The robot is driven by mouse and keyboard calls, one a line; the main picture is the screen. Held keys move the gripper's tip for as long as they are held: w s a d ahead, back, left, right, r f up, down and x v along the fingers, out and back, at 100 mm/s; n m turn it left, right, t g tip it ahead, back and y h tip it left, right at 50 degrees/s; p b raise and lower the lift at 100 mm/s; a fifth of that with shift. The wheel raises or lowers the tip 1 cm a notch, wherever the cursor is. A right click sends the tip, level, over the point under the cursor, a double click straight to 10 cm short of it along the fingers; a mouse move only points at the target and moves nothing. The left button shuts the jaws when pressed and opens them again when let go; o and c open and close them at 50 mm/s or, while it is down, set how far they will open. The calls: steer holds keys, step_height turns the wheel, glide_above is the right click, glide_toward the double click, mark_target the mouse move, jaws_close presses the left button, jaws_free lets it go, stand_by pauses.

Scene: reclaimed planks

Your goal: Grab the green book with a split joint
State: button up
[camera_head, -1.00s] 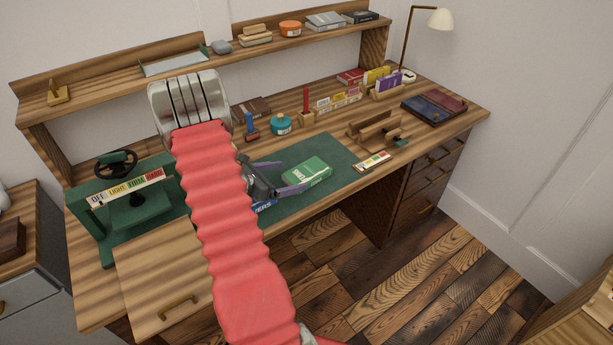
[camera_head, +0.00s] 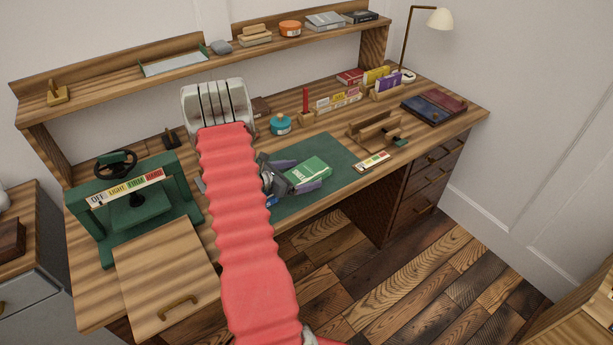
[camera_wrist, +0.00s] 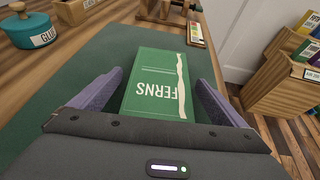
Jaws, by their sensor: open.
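The green book (camera_head: 308,172) lies flat on the green mat (camera_head: 333,150) on the desk. In the wrist view the book (camera_wrist: 155,80) reads "FERNS" and has a pale jagged line down its right side, like a split joint. My gripper (camera_head: 298,176) is open, with its purple fingers on either side of the book. In the wrist view the left finger lies along the book's left edge and the right finger stands beside its right edge. I cannot tell whether either touches it. The book's near end is hidden behind my gripper body.
A teal glue pot (camera_head: 280,124) stands behind the mat. A wooden stand (camera_head: 375,133) and a colored label strip (camera_head: 372,161) are to the right. A green press (camera_head: 135,200) stands at the left. The mat's right part is clear.

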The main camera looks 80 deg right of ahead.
mark_target(303, 174)
steer(key=shift+s+d+f, duration=0.15)
steer(key=shift+s+d, duration=0.1)
steer(key=shift+d, duration=0.1)
stand_by(0.3)
steer(key=c, duration=1.3)
steer(key=shift+r, duration=5)
